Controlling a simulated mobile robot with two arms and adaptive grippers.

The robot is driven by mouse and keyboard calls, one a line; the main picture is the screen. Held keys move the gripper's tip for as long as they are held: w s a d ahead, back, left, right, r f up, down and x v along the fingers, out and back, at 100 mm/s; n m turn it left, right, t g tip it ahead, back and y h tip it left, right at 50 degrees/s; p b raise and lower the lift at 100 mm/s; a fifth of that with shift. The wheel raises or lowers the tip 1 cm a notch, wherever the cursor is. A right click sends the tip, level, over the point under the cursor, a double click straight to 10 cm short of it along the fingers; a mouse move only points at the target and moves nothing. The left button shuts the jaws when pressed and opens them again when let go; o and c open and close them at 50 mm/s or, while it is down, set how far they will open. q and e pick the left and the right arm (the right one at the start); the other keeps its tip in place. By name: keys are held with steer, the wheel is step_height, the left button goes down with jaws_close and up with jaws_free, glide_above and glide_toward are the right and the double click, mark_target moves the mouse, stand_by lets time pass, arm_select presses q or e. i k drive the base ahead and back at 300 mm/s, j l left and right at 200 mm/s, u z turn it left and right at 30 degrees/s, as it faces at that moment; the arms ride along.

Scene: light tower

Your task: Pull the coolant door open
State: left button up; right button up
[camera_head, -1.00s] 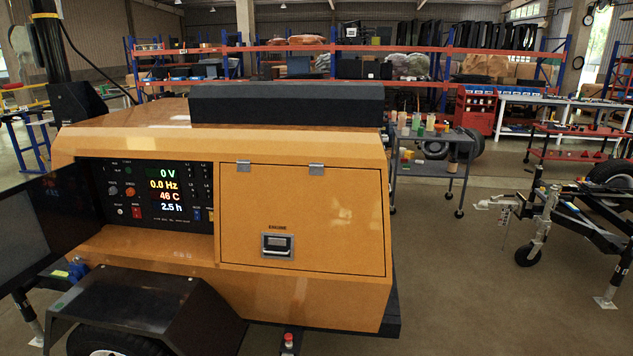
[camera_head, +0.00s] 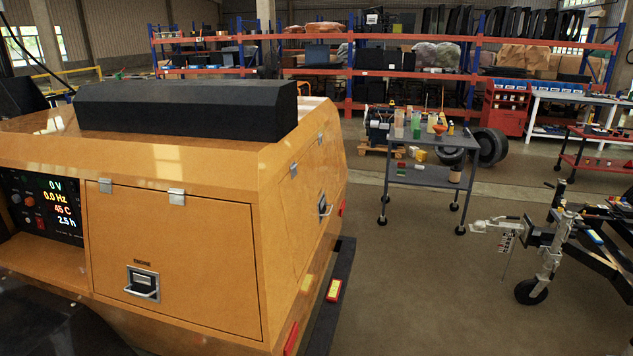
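The orange light tower body (camera_head: 290,225) fills the left half of the head view. Its front face has a shut door labelled ENGINE (camera_head: 185,270), with two hinges on its top edge and a recessed latch handle (camera_head: 143,284) low on its left side. The right end face carries another shut door (camera_head: 308,200) with hinges and a latch handle (camera_head: 324,207); I cannot read a label on it. No door labelled coolant can be made out. Neither of my grippers is in view.
A lit control panel (camera_head: 45,207) is left of the ENGINE door. A grey cart (camera_head: 432,177) with bottles stands behind right of the tower. A trailer hitch with a jack wheel (camera_head: 531,291) is at far right. Open floor (camera_head: 420,280) lies between.

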mark_target(309, 192)
steer(key=i+l, duration=0.25)
steer(key=i+l+z, duration=0.1)
steer(key=i, duration=0.35)
steer(key=i+l, duration=0.3)
steer(key=i+z, duration=0.05)
steer(key=i, duration=0.05)
